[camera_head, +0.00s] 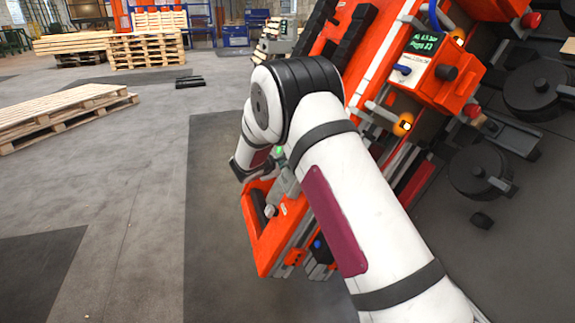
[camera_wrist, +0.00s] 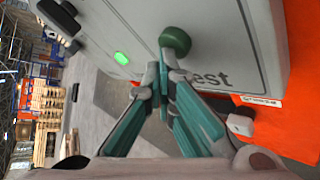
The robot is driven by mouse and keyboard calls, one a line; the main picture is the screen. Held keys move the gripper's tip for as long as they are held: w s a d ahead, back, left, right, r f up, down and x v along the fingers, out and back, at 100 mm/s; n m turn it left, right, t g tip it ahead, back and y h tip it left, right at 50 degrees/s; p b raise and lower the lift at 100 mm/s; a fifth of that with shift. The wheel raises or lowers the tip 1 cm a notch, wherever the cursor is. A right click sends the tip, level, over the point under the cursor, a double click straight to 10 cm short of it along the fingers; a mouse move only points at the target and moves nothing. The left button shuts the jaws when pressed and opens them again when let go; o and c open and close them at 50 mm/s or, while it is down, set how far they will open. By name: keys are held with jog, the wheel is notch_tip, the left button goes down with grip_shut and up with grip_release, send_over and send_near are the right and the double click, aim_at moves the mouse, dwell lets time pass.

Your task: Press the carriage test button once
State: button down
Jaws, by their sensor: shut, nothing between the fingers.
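In the wrist view, a dark green round button (camera_wrist: 175,40) stands out from a light grey box (camera_wrist: 218,30). Dark lettering ending in "est" is on the box beside the button; its start is hidden by my fingers. My gripper (camera_wrist: 161,66) is shut and empty. Its fingertips are right at the button's lower edge in the picture; I cannot tell whether they touch it. A small lit green lamp (camera_wrist: 121,58) sits on the same box, left of the button. In the head view, my white arm hides my gripper and the button.
The orange machine frame (camera_head: 262,240) runs diagonally, with a small display (camera_head: 425,45) and an amber lamp (camera_head: 403,124) on it. Dark round discs (camera_head: 480,172) lie to the right. Wooden pallets (camera_head: 65,115) stand at the left. The grey floor between is mostly clear.

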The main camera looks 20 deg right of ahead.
jog(key=shift+a+r, duration=0.4)
jog(key=shift+a, duration=0.3)
jog(key=shift+a+r+p, duration=0.3)
jog(key=shift+a+r, duration=0.1)
jog(key=shift+a, duration=0.35)
jog(key=shift+a+r+p, duration=0.3)
jog(key=shift+a+r, duration=0.05)
jog(key=shift+a, duration=0.4)
jog(key=shift+a+r+p, duration=0.3)
jog(key=shift+a+r, duration=0.1)
jog(key=shift+a, duration=0.35)
jog(key=shift+r, duration=0.1)
